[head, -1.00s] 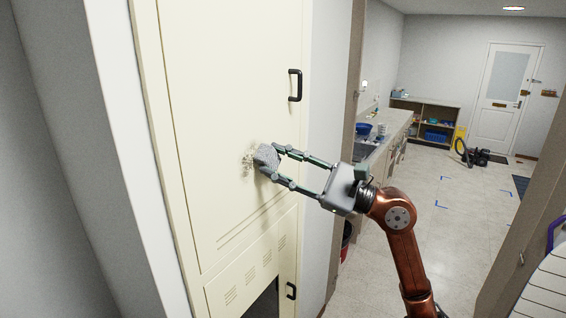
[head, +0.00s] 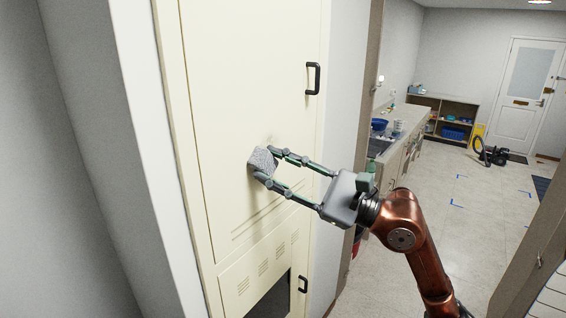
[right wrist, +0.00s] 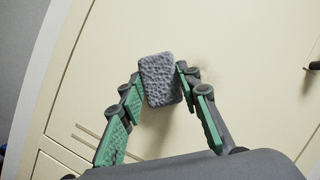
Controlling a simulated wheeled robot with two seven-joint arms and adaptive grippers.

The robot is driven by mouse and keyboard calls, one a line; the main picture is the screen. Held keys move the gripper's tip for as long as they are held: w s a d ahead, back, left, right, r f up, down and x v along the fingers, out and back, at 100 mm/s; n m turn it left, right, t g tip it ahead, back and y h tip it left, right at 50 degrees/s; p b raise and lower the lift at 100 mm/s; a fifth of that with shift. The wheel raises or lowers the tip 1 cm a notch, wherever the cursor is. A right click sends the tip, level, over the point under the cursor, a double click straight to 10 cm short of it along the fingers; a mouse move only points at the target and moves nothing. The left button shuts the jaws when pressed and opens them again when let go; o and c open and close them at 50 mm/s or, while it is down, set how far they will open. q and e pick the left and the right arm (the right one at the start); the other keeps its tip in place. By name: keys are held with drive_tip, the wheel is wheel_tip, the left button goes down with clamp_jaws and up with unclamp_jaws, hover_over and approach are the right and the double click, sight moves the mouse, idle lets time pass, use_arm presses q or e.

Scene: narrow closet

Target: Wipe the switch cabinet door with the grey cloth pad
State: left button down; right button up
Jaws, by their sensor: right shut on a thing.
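The cream switch cabinet door (head: 235,85) stands upright in front of me and fills much of the right wrist view (right wrist: 235,35). My right gripper (head: 265,164) is shut on the grey cloth pad (head: 261,158), with a finger on each side of it. The pad is against or very close to the door; I cannot tell firm contact. In the right wrist view the pad (right wrist: 159,80) sits between the green-padded fingers (right wrist: 160,84). A faint brownish smudge (right wrist: 208,72) shows on the door beside the pad. The pad may hide part of it. My left gripper is out of view.
Black handles (head: 313,78) stick out from the cabinet, one high and one low (head: 303,284). Below are vent slots (head: 264,267) and a dark opening (head: 270,300). A white wall edge (head: 150,130) stands close on the left. Open floor (head: 470,205) lies to the right.

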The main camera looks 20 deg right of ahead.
drive_tip(key=shift+a+r+p, duration=0.1)
drive_tip(key=shift+r+p, duration=0.35)
drive_tip(key=shift+r, duration=0.45)
drive_tip(key=shift+w+d+f+b, duration=0.1)
drive_tip(key=shift+w+d+b, duration=0.35)
drive_tip(key=shift+w+d, duration=0.5)
drive_tip(key=shift+w+d+r+b, duration=0.1)
drive_tip(key=shift+w+d+b, duration=0.5)
drive_tip(key=shift+d, duration=0.6)
drive_tip(key=shift+w+d+f+b, duration=0.1)
drive_tip(key=shift+w+d+b, duration=0.25)
drive_tip(key=shift+w+d, duration=0.65)
drive_tip(key=shift+s, duration=0.1)
drive_tip(key=shift+s+d+b, duration=0.3)
drive_tip(key=shift+s+d, duration=0.05)
drive_tip(key=shift+s+d+b, duration=0.55)
drive_tip(key=shift+s+d, duration=0.25)
drive_tip(key=shift+s, duration=0.25)
drive_tip(key=shift+s+d+b, duration=0.5)
drive_tip(key=shift+s+d, duration=0.25)
drive_tip(key=shift+s, duration=0.25)
